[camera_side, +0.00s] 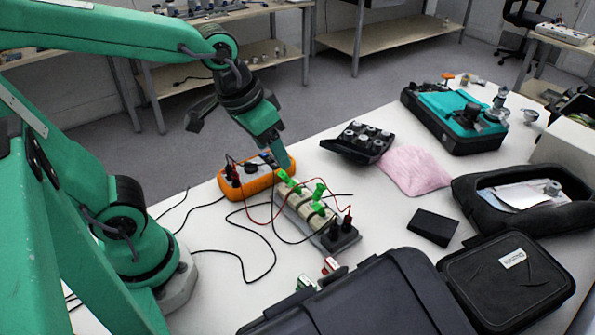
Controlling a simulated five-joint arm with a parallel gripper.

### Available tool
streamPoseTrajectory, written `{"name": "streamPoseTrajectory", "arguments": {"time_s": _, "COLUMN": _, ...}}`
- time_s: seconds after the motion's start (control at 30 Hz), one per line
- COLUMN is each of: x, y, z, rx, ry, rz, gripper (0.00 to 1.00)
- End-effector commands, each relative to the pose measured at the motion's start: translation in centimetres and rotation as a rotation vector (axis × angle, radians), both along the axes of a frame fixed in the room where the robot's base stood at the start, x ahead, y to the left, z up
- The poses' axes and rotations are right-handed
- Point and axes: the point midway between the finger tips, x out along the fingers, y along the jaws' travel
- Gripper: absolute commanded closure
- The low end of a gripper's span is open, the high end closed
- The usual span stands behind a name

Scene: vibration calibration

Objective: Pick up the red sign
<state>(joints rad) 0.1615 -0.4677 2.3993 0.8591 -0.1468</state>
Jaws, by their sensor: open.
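A small red and white piece (330,265), which looks like the red sign, is at the back edge of the large black case in the lower middle. It is too small to read. My gripper (240,146) is open and empty. Its dark jaw is on the left and its long green jaw on the right. The green jaw's tip is above or behind the orange meter, left of and farther back than the red piece, and well apart from it.
An orange meter (255,175) with loose cables stands beside a terminal block (305,212) with green clips. A large black case (375,300) fills the front. A black box (433,227), pink cloth (413,170) and teal case (460,115) lie to the right.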

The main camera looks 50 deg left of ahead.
Motion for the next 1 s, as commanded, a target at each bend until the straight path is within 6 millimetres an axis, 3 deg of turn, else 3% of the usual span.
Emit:
{"name": "streamPoseTrajectory", "arguments": {"time_s": 0.5, "x": 3.7, "y": -7.5, "z": -5.9, "rx": 0.002, "ry": 0.189, "rz": -0.029, "gripper": 0.38}}
{"name": "streamPoseTrajectory", "arguments": {"time_s": 1.0, "x": 4.1, "y": -14.4, "z": -13.1, "rx": 0.055, "ry": 0.331, "rz": -0.039, "gripper": 0.38}}
